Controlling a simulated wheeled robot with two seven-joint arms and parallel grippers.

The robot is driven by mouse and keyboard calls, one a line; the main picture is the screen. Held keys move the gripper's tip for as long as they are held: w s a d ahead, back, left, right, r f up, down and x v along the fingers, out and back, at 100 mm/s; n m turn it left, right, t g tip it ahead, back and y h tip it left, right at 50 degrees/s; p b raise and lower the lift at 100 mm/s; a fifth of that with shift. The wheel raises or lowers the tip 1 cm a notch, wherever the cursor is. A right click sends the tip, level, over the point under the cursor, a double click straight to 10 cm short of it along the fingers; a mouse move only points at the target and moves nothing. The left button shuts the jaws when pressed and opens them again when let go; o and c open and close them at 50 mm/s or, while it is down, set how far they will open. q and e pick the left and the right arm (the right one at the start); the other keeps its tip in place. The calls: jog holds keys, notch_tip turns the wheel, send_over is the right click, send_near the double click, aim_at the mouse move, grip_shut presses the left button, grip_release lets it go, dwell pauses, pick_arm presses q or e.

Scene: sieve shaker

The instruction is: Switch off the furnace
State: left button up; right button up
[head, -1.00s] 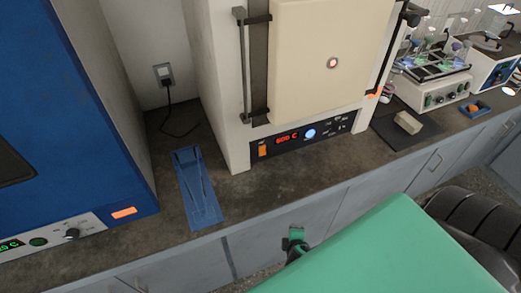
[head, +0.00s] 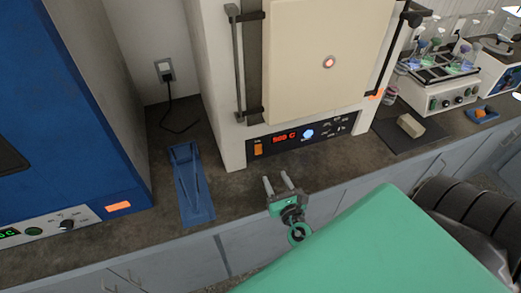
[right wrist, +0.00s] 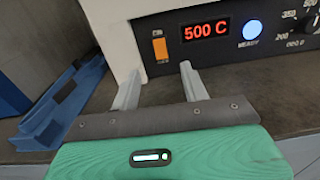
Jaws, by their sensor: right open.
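The furnace (head: 310,60) is a white cabinet with a cream door, which is closed, and a black control panel along its bottom. The panel's orange rocker switch (head: 258,149) is lit at the left end; it also shows in the right wrist view (right wrist: 160,47). The red display (right wrist: 206,30) reads 500 C, and a blue READY light (right wrist: 252,30) glows beside it. My right gripper (head: 276,178) is open and empty, in front of and below the panel. In the right wrist view its fingertips (right wrist: 159,72) point at the panel, roughly in line with the switch and apart from it. My left gripper is out of view.
A blue metal holder (head: 190,185) lies on the counter left of the furnace. A blue oven (head: 75,110) stands further left. To the right are a dark mat (head: 400,137) with a pale block (head: 411,126) and a shaker with flasks (head: 440,88).

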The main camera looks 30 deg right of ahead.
aim_at(258, 145)
pick_arm(q)
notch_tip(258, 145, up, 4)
jog(key=p, duration=0.3)
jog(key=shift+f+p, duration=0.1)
jog(key=shift+p, duration=0.3)
pick_arm(e)
jog(key=x, duration=1.3)
jog(key=shift+w, duration=0.45)
jog(key=shift+c, duration=0.3)
